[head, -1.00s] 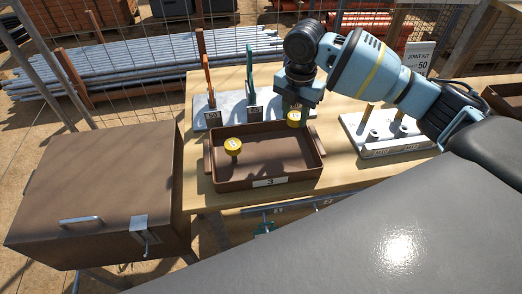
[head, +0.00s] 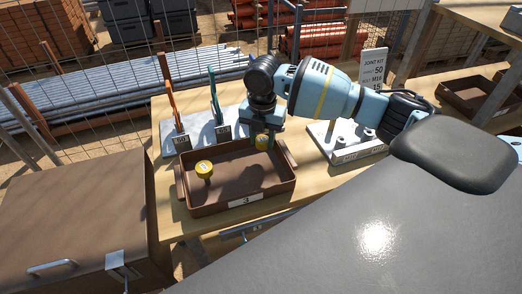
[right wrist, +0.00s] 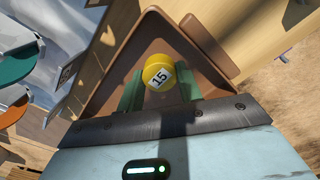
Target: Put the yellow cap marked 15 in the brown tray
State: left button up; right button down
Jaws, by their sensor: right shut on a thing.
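My right gripper (head: 262,132) points down at the back right part of the brown tray (head: 247,200), which is labelled 3. In the right wrist view its green fingers (right wrist: 159,92) are shut on the yellow cap marked 15 (right wrist: 158,73), and its number faces the camera. This cap also shows in the head view (head: 262,143), just below the fingers. I cannot tell whether it touches the tray floor. My left gripper is out of view.
A pale rack with an orange tool (head: 174,107) and a teal tool (head: 214,95) stands behind the tray. A pale block with pegs (head: 345,145) and the joint kit sign (head: 373,66) are to the right. A brown lidded box (head: 75,215) stands left of the table.

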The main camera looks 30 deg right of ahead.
aim_at(262, 158)
jog(key=shift+f, duration=2.5)
jog(key=shift+f, duration=0.2)
jog(key=c, duration=0.9)
grip_release()
jog(key=shift+c, duration=0.2)
jog(key=shift+r, duration=0.1)
notch_tip(262, 158, up, 12)
jog(key=shift+r, duration=0.15)
